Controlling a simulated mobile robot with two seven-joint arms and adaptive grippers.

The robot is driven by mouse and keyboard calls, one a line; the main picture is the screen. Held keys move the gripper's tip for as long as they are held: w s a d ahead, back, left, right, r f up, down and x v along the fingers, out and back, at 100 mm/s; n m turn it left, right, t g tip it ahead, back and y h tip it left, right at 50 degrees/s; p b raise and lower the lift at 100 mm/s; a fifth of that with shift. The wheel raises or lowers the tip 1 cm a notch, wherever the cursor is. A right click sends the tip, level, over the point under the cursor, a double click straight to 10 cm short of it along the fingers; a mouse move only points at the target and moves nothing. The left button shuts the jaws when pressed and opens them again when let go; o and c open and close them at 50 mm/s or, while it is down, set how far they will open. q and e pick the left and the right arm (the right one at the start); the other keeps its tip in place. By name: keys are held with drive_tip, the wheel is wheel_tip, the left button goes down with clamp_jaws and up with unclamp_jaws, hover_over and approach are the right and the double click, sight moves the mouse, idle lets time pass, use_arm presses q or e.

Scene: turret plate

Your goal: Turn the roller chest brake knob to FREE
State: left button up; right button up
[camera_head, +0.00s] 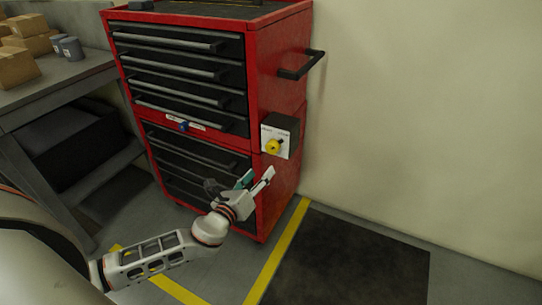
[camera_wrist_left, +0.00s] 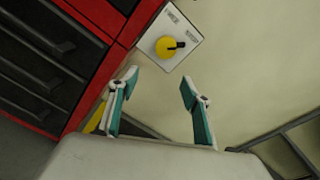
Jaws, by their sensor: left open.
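The red roller chest (camera_head: 275,90) with black drawers stands against the wall. On its right side is a dark box with a white plate (camera_head: 281,137) that carries a yellow round knob (camera_head: 273,146). My right gripper is out of view.
A black handle (camera_head: 301,65) sticks out from the chest's side above the knob. A small blue knob (camera_head: 184,126) sits on the chest front. A workbench (camera_head: 60,82) with boxes stands at left. A dark mat (camera_head: 350,262) and yellow floor lines lie at right.

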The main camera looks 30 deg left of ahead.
sight(271, 149)
use_arm(q)
drive_tip(key=shift+w+a+r+m+t+b, duration=0.2)
drive_tip(key=shift+w+r+m, duration=0.2)
drive_tip(key=shift+w, duration=1.2)
drive_tip(key=shift+w+a+r+m+t+b, duration=0.15)
drive_tip(key=shift+w+a+r+m, duration=0.2)
drive_tip(key=shift+w, duration=1.2)
drive_tip(key=shift+w+a+r+m+t+b, duration=0.2)
drive_tip(key=shift+w+r, duration=0.25)
drive_tip(key=shift+w, duration=1.15)
drive_tip(key=shift+d, duration=0.15)
drive_tip(key=c, duration=1.1)
